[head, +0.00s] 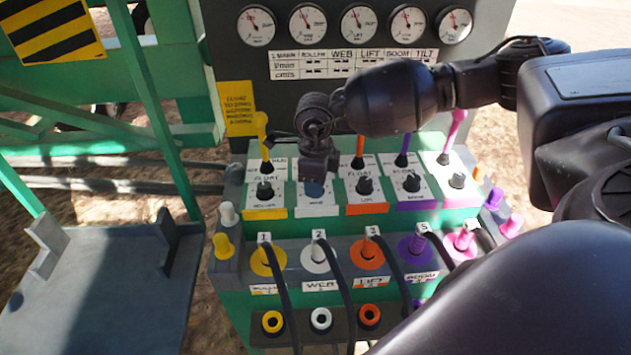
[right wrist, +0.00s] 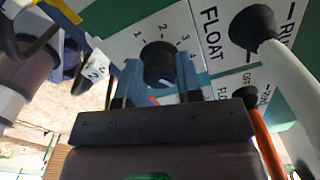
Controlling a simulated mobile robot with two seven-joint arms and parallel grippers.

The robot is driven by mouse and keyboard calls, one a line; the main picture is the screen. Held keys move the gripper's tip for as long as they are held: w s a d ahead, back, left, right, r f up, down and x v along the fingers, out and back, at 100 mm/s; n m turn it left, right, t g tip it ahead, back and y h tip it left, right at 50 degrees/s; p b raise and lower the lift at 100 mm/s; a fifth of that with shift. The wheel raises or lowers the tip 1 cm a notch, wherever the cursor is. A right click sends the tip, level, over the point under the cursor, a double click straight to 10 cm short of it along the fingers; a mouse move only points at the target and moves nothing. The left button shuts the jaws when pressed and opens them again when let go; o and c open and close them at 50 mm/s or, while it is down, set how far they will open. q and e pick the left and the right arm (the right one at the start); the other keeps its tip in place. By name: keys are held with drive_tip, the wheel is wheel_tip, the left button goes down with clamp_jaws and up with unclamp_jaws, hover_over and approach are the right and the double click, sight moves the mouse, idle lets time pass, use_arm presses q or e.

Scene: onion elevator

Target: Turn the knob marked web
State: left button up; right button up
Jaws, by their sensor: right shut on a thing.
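The web knob (right wrist: 158,62) is a black round knob on a white plate with a dial numbered 1 to 4. My right gripper (head: 315,186) reaches down to the white-labelled web column of the panel, between the yellow and orange columns. In the right wrist view the blue fingers of this gripper (right wrist: 158,80) stand on both sides of the knob, shut on it. In the head view the gripper hides the knob. My left gripper is not in view.
Neighbouring knobs, the yellow column's knob (head: 265,191) and the lift knob (head: 364,185), sit close on either side. Yellow (head: 263,136), orange, purple (head: 405,146) and pink levers stand behind. Black hoses run from plugs below. Gauges (head: 306,22) line the back panel.

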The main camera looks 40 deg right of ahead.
drive_tip(key=o, duration=0.9)
drive_tip(key=shift+o, duration=0.2)
wheel_tip(320, 180, up, 10)
drive_tip(key=shift+r, duration=0.45)
drive_tip(key=shift+s, duration=0.1)
